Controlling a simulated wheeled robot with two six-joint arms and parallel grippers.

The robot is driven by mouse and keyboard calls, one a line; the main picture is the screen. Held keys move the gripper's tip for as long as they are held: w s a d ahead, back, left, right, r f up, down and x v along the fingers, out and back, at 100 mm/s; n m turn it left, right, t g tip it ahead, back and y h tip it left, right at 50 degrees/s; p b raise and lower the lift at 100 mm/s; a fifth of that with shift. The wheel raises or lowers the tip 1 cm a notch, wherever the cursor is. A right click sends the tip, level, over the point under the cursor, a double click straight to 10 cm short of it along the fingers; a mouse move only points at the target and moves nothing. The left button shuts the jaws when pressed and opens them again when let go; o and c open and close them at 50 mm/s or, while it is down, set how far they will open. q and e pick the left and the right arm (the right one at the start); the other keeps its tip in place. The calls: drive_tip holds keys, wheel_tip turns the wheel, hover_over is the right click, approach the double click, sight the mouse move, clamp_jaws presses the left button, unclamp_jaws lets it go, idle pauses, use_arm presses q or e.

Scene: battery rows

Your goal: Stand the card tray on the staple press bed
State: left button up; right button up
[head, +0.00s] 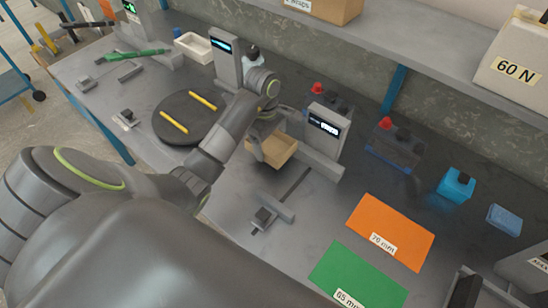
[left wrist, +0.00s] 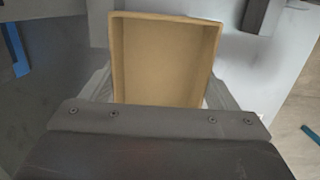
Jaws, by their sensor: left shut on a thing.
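The card tray is a tan, open-topped box (head: 283,158) near the middle of the head view. My left gripper (head: 262,138) is shut on it at its near left side. In the left wrist view the tray (left wrist: 165,55) shows its empty inside, with my left gripper (left wrist: 162,90) at its near end. A grey upright machine with a lit display (head: 328,126) stands right beside the tray, with a low grey bed (head: 318,160) at its foot. I cannot read its label, so I cannot tell that it is the staple press. The tray seems to hang above the bench, left of that bed. My right gripper is not in view.
A similar machine (head: 228,62) stands farther back. A dark round plate (head: 187,133) with two yellow sticks is at left. Orange (head: 400,222) and green (head: 345,268) mats lie at right. A small clamp-like fixture (head: 264,217) is in front of the tray. A shelf overhangs the back.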

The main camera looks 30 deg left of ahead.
sight(270, 148)
use_arm(q)
drive_tip(key=shift+f+b, duration=0.45)
drive_tip(key=shift+f, duration=0.5)
drive_tip(key=shift+f+b, duration=0.35)
wheel_tip(270, 148, down, 2)
drive_tip(key=shift+f, duration=0.2)
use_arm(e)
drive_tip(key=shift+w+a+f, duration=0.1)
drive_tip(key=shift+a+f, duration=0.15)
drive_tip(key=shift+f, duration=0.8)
use_arm(q)
drive_tip(key=shift+f, duration=0.1)
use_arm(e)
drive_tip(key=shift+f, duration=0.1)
use_arm(q)
drive_tip(key=shift+f, duration=0.15)
drive_tip(key=o, duration=0.9)
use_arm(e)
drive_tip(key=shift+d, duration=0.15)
use_arm(q)
drive_tip(key=shift+r, duration=0.2)
